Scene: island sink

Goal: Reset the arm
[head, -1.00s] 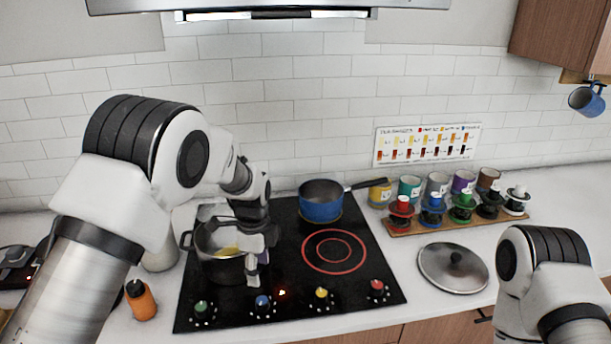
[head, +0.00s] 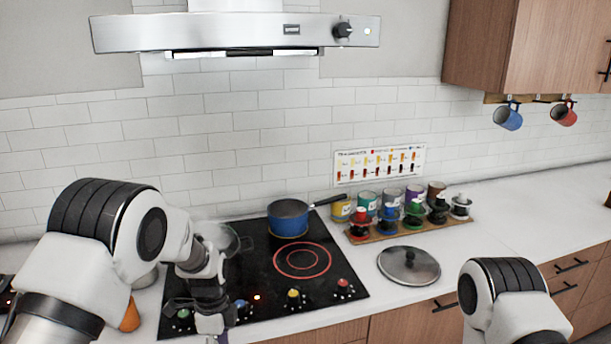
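My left arm comes in from the left, and its wrist reaches down over the front left of the black cooktop (head: 335,258). My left gripper (head: 213,323) points down near the front knobs. Its fingers run close to the bottom edge of the picture, and I cannot tell whether they are open or shut. No held object is visible. My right arm is bent at the lower right, and its gripper is outside the picture. A round, grey, glass-like thing (head: 228,240) shows partly behind my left wrist. The dark pot is not clearly visible behind the arm.
A blue saucepan (head: 287,223) sits on the cooktop's back burner. A metal lid (head: 409,265) lies on the counter to the right. A wooden rack (head: 383,235) holds several colored shakers, with cans behind. An orange bottle (head: 130,317) stands left of the cooktop. The far-right counter is clear.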

